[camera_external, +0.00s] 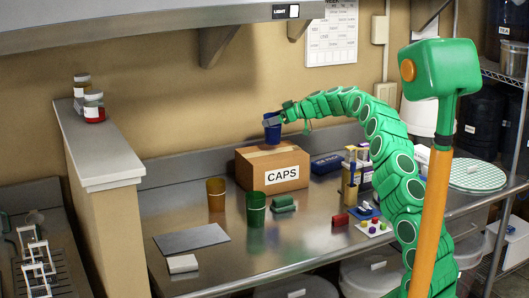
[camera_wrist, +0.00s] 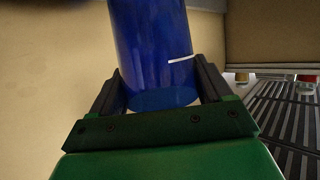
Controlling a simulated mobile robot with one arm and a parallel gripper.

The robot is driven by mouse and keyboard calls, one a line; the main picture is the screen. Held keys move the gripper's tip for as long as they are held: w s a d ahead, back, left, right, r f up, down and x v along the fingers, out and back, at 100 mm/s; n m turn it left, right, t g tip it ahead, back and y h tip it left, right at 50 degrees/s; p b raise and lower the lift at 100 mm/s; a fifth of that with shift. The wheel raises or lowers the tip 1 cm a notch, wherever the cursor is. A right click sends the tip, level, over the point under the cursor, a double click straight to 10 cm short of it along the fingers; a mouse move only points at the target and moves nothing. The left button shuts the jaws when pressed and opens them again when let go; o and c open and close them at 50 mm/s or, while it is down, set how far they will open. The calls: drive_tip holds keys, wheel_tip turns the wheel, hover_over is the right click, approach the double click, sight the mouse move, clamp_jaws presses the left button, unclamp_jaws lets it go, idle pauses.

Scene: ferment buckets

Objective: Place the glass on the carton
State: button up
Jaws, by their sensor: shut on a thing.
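A blue glass (camera_external: 272,131) is held in my gripper (camera_external: 281,117), above the brown carton labelled CAPS (camera_external: 252,172). It looks upright. Its bottom is close to the carton's top face; I cannot tell whether they touch. In the wrist view the blue glass (camera_wrist: 150,35) fills the space between the two dark fingers of my gripper (camera_wrist: 158,70), which are shut on it. A short white streak lies across its right side. The carton stands closed on the metal counter near the back wall, and its visible top is bare.
An amber glass (camera_external: 216,194) and a green glass (camera_external: 255,209) stand in front of the carton, with a green block (camera_external: 283,205) beside them. A blue case (camera_external: 326,164) lies right of the carton. A grey sheet (camera_external: 192,239) and white block (camera_external: 182,264) lie front left.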

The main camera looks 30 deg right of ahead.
sight(272, 127)
drive_tip(key=shift+w+f, duration=0.3)
drive_tip(key=shift+f, duration=1.5)
drive_tip(key=o, duration=1.5)
drive_tip(key=shift+f, duration=0.1)
drive_tip(key=shift+c, duration=0.2)
drive_tip(key=shift+s+d+r, duration=0.3)
drive_tip(key=shift+s+r, duration=0.05)
drive_tip(key=v, duration=1.1)
drive_tip(key=shift+s+f, duration=0.1)
